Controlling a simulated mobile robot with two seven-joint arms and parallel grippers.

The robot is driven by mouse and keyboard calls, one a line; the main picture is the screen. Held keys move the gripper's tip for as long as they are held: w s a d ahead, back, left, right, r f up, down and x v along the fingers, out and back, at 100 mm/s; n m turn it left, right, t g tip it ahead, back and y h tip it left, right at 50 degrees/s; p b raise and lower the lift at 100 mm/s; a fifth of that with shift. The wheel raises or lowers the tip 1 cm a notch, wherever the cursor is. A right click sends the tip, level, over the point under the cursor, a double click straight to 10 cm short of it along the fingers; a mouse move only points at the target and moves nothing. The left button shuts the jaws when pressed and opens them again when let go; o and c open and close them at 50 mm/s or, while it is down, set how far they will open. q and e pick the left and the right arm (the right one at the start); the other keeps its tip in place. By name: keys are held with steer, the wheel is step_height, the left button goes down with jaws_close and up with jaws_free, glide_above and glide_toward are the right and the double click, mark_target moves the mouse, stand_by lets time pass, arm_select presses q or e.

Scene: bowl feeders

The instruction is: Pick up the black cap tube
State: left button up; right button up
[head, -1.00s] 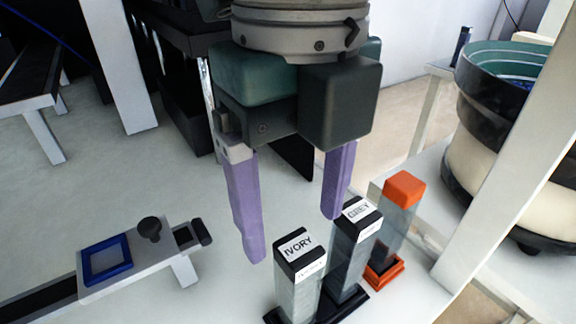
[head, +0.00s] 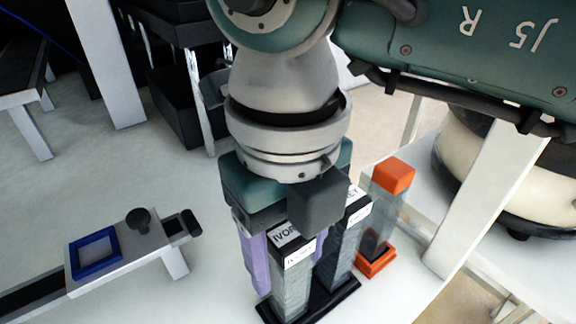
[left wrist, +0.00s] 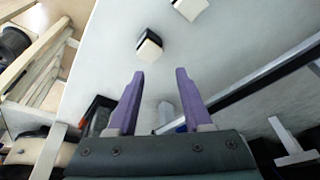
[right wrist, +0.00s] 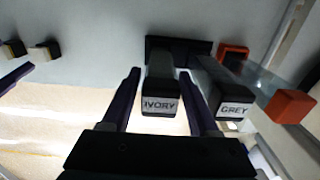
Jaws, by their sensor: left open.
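Two clear tubes with black caps stand upright side by side in a black base (head: 343,294). One is the tube labelled IVORY (head: 291,291), the other the tube labelled GREY (head: 342,250). My right gripper (head: 290,276) points down over the IVORY tube, with one purple finger on each side of it. In the right wrist view the IVORY tube (right wrist: 161,88) lies between the fingers, with small gaps, and the GREY tube (right wrist: 232,100) is just outside the right finger. My left gripper (left wrist: 160,73) is open and empty, seen only in the left wrist view.
An orange-capped tube (head: 384,205) in an orange base stands close behind the GREY tube. A bowl feeder and a pale post (head: 490,190) are at the right. A rail with a blue frame (head: 95,252) is at the left. Two small black-and-white blocks (left wrist: 149,46) show in the left wrist view.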

jaws_close()
stand_by(1.1)
